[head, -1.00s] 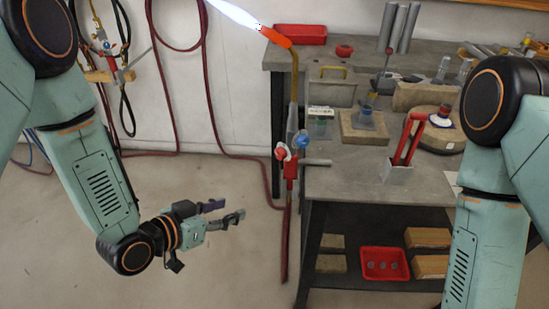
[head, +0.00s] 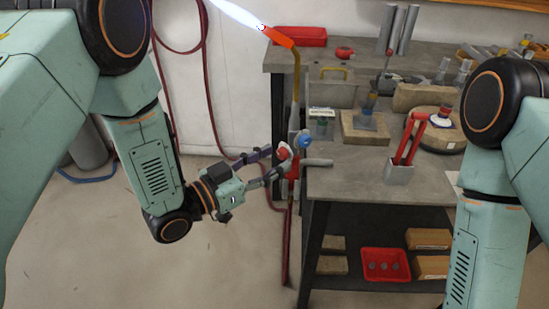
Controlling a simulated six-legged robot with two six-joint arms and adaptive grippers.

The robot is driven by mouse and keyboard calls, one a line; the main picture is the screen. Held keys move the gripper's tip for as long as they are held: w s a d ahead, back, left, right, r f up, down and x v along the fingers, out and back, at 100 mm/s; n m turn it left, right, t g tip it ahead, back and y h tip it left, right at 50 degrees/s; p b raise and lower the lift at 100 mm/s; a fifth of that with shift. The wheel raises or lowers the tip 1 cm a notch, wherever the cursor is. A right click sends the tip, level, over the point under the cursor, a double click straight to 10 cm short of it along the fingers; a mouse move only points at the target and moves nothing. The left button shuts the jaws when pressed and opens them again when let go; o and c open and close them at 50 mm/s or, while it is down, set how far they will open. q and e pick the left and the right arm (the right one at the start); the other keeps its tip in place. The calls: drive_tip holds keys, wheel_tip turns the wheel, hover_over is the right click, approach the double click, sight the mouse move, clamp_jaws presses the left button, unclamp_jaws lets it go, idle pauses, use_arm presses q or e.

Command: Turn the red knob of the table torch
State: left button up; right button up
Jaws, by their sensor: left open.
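The table torch stands upright at the left edge of the workbench, with a brass tube (head: 296,80), an orange-red nozzle (head: 276,37) and a pale blue-white flame (head: 236,14). Its red knob (head: 284,151) sits low on the body, just left of the blue knob (head: 305,142). My left gripper (head: 277,160) is open, its two fingers pointing right, with their tips close around or just short of the red knob. I cannot tell whether they touch it. My right arm shows at the right; its gripper is out of view.
The grey workbench (head: 330,185) carries a red-handled tool in a grey block (head: 400,172), wooden blocks and metal pipes. A red tray (head: 301,36) is at the back. A red bin (head: 385,264) lies on the shelf below. Red hoses hang on the wall.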

use_arm(q)
drive_tip(key=shift+w+d, duration=0.25)
drive_tip(key=shift+w, duration=0.2)
drive_tip(key=shift+d, duration=0.15)
drive_tip(key=c, duration=0.5)
clamp_jaws()
